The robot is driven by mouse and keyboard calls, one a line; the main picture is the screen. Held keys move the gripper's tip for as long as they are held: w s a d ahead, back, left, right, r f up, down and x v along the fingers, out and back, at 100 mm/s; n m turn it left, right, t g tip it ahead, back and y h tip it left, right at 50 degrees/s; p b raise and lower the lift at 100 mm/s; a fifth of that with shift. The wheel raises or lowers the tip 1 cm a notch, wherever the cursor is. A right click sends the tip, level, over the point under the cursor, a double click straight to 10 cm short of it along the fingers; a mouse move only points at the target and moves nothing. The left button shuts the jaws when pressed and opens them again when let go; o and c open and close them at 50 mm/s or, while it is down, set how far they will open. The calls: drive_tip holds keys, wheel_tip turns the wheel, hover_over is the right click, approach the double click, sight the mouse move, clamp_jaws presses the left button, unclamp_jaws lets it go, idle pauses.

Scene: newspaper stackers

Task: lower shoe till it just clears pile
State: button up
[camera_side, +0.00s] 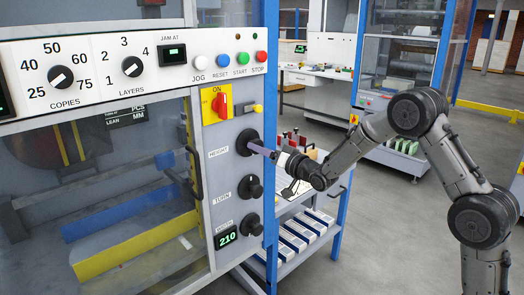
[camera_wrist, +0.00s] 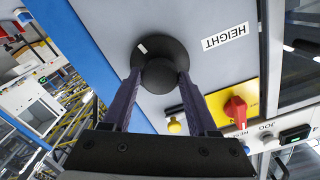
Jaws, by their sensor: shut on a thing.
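The black HEIGHT knob (camera_side: 244,143) is on the grey control panel of the machine. In the wrist view the knob (camera_wrist: 152,48) has a white mark at its upper left. My gripper (camera_side: 261,149) reaches it from the right, and its two purple fingers are shut on the knob's narrower front part, as the wrist view shows (camera_wrist: 159,78). Behind the machine's window a blue bar (camera_side: 130,211) lies above and behind a yellow bar (camera_side: 130,256). I cannot tell which part is the shoe, and no pile shows clearly.
Below are the TURN knob (camera_side: 249,188), the WIDTH knob (camera_side: 250,225) and a green display (camera_side: 227,238) reading 210. A red switch (camera_side: 221,105) is above. A door handle (camera_side: 195,174) sticks out left of the knobs. A blue post (camera_side: 271,60) stands close to the right.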

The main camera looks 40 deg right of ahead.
drive_tip(key=shift+m, duration=1.4)
drive_tip(key=o, duration=1.4)
drive_tip(key=s, duration=1.4)
drive_tip(key=shift+w, duration=0.1)
